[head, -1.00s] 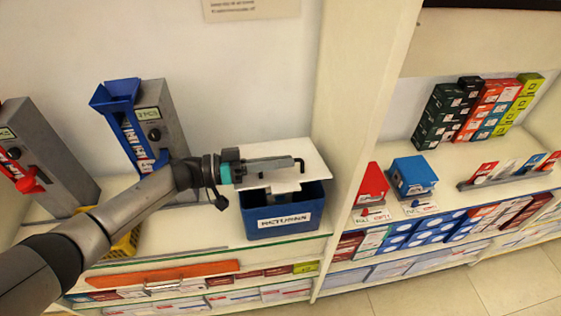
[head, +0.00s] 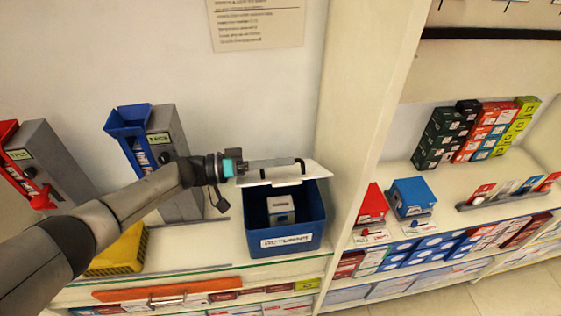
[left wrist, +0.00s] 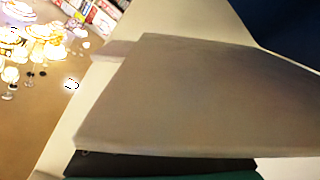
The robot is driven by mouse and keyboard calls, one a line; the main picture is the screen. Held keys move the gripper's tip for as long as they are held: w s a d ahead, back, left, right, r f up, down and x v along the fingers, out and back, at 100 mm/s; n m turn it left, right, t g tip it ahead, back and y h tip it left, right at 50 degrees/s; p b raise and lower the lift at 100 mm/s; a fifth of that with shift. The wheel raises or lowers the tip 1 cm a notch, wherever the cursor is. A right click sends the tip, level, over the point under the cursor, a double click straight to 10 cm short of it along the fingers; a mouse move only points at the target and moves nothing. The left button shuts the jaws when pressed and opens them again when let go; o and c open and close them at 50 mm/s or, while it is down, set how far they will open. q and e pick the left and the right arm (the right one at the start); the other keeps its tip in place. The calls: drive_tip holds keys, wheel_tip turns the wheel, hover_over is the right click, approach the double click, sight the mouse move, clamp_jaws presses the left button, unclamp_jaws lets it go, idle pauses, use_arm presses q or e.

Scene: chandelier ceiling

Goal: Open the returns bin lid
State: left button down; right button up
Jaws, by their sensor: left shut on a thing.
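The blue returns bin (head: 256,237) stands on the shelf with a white label on its front. Its white lid (head: 313,174) is tilted up at the back, and the bin's front opening is uncovered. A small grey-white box (head: 281,209) lies inside. My left gripper (head: 284,165) is at the lid and shut on it; the exact contact at the fingertips is hard to make out. In the left wrist view the pale lid (left wrist: 190,95) fills most of the picture. My right gripper is not in view.
Left of the bin stand grey dispensers with a blue hopper (head: 128,120) and a yellow tray (head: 120,252). A pale upright partition (head: 365,130) is close to the bin's right. Red and blue boxes (head: 410,197) stand beyond it.

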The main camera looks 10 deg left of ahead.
use_arm(q)
drive_tip(key=c, duration=0.9)
unclamp_jaws()
drive_tip(key=b+v, duration=0.2)
drive_tip(key=v, duration=1.3)
drive_tip(key=shift+a+r+b, duration=0.1)
drive_tip(key=shift+b, duration=0.2)
drive_tip(key=shift+c, duration=0.3)
